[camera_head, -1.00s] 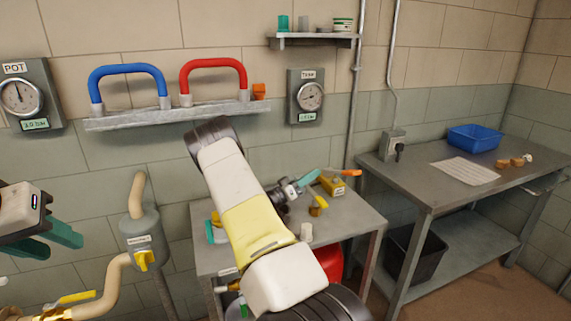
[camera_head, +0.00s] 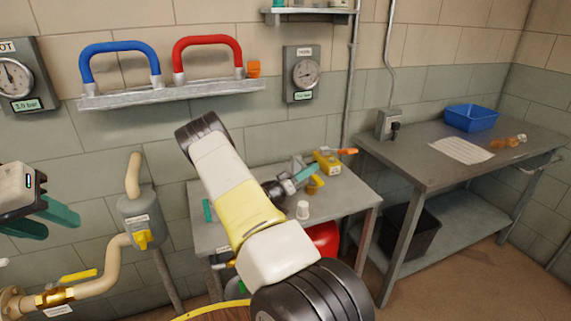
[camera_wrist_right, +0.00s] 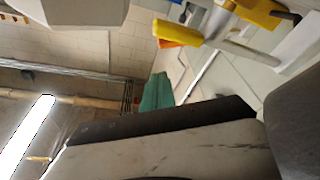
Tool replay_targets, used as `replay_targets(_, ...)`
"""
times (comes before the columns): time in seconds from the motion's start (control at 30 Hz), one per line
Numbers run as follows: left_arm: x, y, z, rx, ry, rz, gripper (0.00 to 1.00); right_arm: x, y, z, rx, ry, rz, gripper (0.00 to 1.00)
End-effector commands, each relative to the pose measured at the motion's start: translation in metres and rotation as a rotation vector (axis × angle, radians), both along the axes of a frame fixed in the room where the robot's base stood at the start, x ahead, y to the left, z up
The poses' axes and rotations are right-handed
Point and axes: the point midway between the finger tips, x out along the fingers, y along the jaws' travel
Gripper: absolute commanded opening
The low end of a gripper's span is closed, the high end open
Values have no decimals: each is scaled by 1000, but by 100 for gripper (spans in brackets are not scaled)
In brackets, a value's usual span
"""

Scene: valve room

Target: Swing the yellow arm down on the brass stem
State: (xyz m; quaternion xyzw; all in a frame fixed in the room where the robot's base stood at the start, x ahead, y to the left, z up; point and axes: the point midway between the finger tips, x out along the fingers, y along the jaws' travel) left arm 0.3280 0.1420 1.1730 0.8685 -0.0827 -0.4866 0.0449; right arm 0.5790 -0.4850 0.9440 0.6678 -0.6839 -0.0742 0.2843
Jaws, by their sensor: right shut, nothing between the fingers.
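The yellow arm (camera_head: 78,275) sits above a brass stem and body (camera_head: 55,298) on a cream pipe at the lower left of the head view. It looks nearly level, tilted slightly up to the right. My left gripper (camera_head: 45,216) is above it, with two teal fingers apart and nothing between them. My right arm crosses the middle, and my right gripper (camera_head: 305,173) is over the small table, partly hidden, shut and empty. Its teal fingertips (camera_wrist_right: 157,92) also show in the right wrist view, near a yellow piece (camera_wrist_right: 178,33) I cannot identify.
A grey canister with a yellow knob (camera_head: 143,240) stands right of the pipe. A rail with blue and red handles (camera_head: 175,93) is on the wall. A workbench (camera_head: 415,165) stands right.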

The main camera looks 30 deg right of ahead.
Motion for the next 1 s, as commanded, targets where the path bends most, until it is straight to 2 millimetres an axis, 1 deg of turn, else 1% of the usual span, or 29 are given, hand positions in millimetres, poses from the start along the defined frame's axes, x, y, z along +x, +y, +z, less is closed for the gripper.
replay_targets(0.13,0,0,0,0,0,0,36,0,0,1,0,0,0,0)
replay_targets(0.23,0,0,0,0,0,0,36,1,0,8,1,-1,1,0)
replay_targets(0.37,0,0,0,0,0,0,36,0,0,29,-1,-3,1,0)
replay_targets(0.4,0,0,0,0,0,0,36,1,1,38,0,-5,1,0)
replay_targets(0.47,0,0,0,0,0,0,36,-11,11,36,2,5,2,0)
replay_targets(0.8,0,0,0,0,0,0,36,-76,65,44,1,3,2,0)
replay_targets(1.0,0,0,0,0,0,0,36,-106,90,48,-1,2,1,0)
